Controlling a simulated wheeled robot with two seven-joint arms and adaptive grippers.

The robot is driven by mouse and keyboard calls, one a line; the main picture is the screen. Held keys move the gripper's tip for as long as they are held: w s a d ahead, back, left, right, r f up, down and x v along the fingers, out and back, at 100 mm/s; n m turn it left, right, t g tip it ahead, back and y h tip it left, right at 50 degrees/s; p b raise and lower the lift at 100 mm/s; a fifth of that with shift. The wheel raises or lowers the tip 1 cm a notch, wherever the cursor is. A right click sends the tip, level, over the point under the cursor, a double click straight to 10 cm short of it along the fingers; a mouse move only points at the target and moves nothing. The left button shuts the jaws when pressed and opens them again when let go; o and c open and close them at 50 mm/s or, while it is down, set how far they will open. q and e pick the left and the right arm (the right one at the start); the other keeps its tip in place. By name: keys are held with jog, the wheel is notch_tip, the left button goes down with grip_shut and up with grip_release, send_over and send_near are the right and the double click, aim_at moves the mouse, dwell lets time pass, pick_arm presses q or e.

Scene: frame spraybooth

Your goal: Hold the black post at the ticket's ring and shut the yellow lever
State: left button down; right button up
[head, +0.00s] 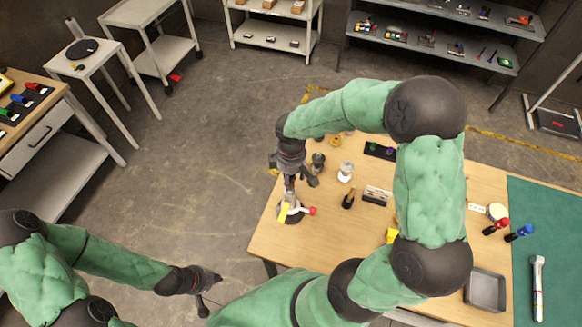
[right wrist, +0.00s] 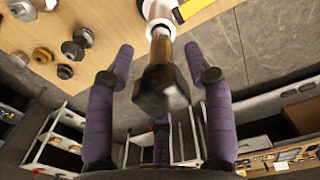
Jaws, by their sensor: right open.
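A stand with a round dark base (head: 290,215) is near the table's left edge, with a yellow part (head: 284,209) and a small red-ended part (head: 312,211). I cannot tell which yellow part is the lever or ticket. My right gripper (head: 291,174) is above the stand, open. In the right wrist view, a dark post end (right wrist: 161,90) stands between its spread fingers (right wrist: 160,65), with gaps on both sides. A white part (right wrist: 160,14) and a yellow piece (right wrist: 190,8) show beyond it. The ring is not clear. My left gripper (head: 208,292) is open and empty, off the table at lower left.
On the wooden table (head: 268,240), a black bottle-like item (head: 348,199), a white-topped item (head: 346,171) and a card holder (head: 377,195) stand right of the stand. A grey tray (head: 486,290) and green mat (head: 550,230) are further right.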

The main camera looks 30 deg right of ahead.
jog(key=shift+f, duration=1.3)
grip_shut()
jog(key=shift+r+p, duration=2.2)
jog(key=shift+r, duration=0.75)
dwell(2.4)
